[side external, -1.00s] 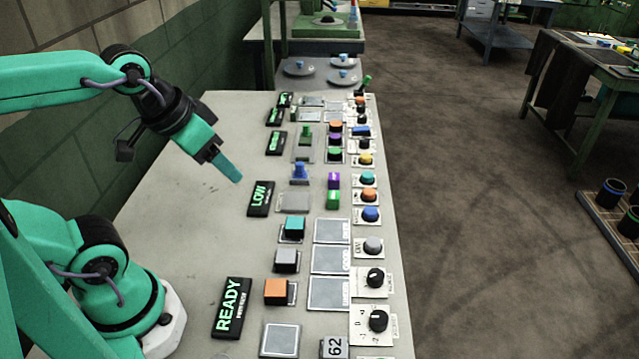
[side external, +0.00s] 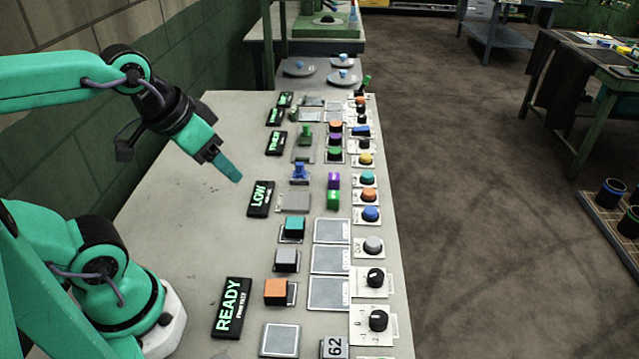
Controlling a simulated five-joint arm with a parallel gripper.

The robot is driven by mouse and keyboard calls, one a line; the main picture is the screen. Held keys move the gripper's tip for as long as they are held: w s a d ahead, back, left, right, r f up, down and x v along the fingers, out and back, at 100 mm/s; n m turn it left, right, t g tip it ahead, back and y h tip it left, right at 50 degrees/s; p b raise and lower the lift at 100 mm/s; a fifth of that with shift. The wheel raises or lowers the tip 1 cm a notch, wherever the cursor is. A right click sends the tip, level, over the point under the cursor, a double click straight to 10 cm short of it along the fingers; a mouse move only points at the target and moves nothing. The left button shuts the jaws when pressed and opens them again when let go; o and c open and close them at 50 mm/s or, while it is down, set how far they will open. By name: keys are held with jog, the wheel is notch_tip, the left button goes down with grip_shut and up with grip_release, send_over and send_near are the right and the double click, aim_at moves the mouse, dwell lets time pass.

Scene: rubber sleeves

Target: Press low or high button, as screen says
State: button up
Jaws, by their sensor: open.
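A nearer black screen (side external: 231,308) shows READY, with smaller text below. Several round buttons stand in a column along the right side, among them a teal button (side external: 367,180), an orange button (side external: 368,195) and a blue button (side external: 370,214). Their labels are too small to read, so I cannot tell which is low or high. My gripper (side external: 228,168) is open and empty, tilted down above the bench, left of and beyond the LOW screen, apart from all buttons.
A teal block (side external: 292,227), a grey block (side external: 286,260) and an orange block (side external: 276,291) sit on plates right of the screens. Black knobs (side external: 376,278) stand at the front right. The bench (side external: 180,220) is bare on its left side.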

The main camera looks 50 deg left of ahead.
jog(key=shift+c, duration=0.4)
grip_shut()
dwell(1.5)
